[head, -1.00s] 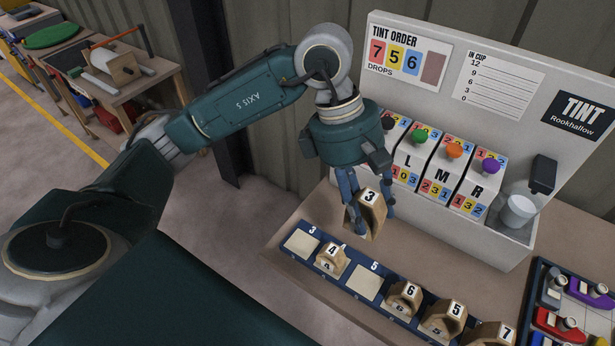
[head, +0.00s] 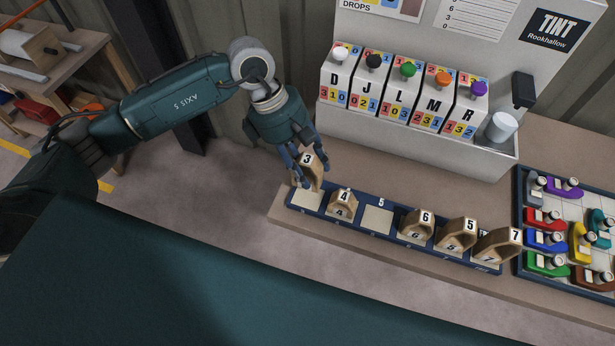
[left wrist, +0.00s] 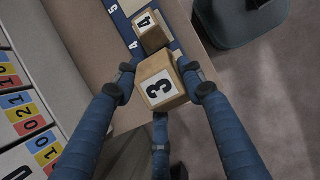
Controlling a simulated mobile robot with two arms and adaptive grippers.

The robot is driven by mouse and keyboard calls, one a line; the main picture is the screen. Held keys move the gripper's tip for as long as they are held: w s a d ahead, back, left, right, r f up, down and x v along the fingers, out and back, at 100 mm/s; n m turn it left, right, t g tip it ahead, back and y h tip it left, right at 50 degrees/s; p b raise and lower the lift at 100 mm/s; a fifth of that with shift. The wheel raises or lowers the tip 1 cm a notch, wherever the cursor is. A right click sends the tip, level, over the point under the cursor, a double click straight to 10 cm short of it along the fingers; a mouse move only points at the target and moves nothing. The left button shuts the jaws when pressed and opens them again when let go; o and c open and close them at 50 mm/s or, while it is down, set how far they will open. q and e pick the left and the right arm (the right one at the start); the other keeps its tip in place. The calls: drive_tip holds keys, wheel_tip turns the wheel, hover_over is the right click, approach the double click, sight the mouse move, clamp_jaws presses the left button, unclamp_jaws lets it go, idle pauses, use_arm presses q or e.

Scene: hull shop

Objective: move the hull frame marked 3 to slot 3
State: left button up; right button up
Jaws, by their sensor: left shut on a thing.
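The wooden hull frame marked 3 (head: 312,178) is upright between the fingers of my left gripper (head: 307,170), which is shut on it. It is at the left end of the blue rack (head: 399,241), just behind or above the bare pale pad of slot 3 (head: 305,200); whether it touches the rack I cannot tell. In the left wrist view the frame's top (left wrist: 160,87) with its 3 label sits between the fingers, beside the frame marked 4 (left wrist: 151,35). My right gripper is not in view.
The frame marked 4 (head: 342,203) stands right beside slot 3. Slot 5 (head: 376,219) is bare. Frames marked 6 (head: 416,226), 5 (head: 456,236) and 7 (head: 498,245) stand further right. The tint dispenser (head: 415,140) stands behind; a tray of coloured pieces (head: 519,225) is at right.

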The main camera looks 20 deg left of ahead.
use_arm(q)
wheel_tip(320, 180, down, 3)
drive_tip(key=shift+r, duration=0.1)
wheel_tip(320, 180, down, 4)
drive_tip(key=shift+f+p, duration=0.1)
drive_tip(key=shift+p, duration=0.65)
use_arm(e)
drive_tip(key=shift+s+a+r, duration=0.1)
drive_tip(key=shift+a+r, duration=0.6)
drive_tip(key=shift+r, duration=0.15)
use_arm(q)
drive_tip(key=shift+f, duration=0.2)
drive_tip(key=o, duration=1.2)
drive_tip(key=shift+o, duration=0.2)
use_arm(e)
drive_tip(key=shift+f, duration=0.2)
